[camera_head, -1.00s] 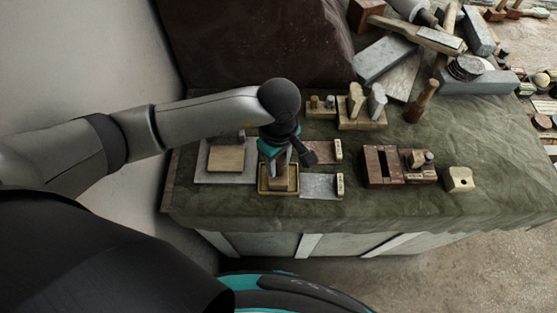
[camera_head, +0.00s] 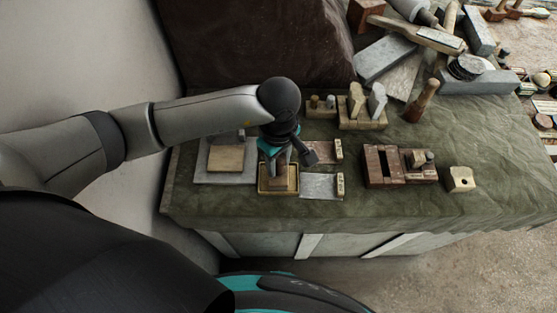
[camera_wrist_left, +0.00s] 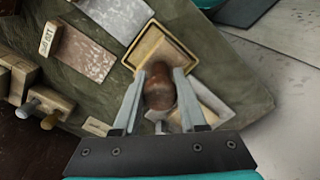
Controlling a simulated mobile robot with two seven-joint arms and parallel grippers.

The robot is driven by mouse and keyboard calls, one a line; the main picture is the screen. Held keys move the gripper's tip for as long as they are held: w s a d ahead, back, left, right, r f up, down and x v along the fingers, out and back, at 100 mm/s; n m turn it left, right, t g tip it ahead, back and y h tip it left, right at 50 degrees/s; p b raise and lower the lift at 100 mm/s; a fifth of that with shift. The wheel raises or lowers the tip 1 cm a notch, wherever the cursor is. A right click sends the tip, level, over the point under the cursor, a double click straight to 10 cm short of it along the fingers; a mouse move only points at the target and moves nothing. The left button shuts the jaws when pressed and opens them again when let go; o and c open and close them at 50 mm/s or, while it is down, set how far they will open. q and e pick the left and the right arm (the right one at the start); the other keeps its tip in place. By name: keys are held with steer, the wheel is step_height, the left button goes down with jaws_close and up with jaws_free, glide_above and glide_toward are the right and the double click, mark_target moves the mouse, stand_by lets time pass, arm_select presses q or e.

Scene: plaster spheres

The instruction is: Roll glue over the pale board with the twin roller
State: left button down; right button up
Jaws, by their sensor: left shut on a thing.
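My left gripper (camera_head: 281,160) is shut on a brown wooden handle (camera_wrist_left: 159,88), which I take to be the twin roller's. The handle is between the two fingers in the left wrist view. The fingers and handle are over a yellow-rimmed tray (camera_head: 262,191), which also shows in the wrist view (camera_wrist_left: 133,58). The rollers are hidden, and I cannot tell whether they touch the tray. The pale board (camera_head: 227,159) lies on a grey slab (camera_head: 201,172) left of the tray. My right gripper is not in view.
Labelled plates, one grey (camera_head: 318,186), lie right of the tray. A dark wooden block with slots (camera_head: 382,167) and a pale block with a hole (camera_head: 460,179) stand farther right. Stone blocks and tools crowd the back right. The green cloth (camera_head: 420,212) is bare at the front right.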

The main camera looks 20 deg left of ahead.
arm_select(q)
steer(key=shift+s+f, duration=0.1)
stand_by(0.4)
steer(key=shift+r+p, duration=2.4)
steer(key=shift+r, duration=1.2)
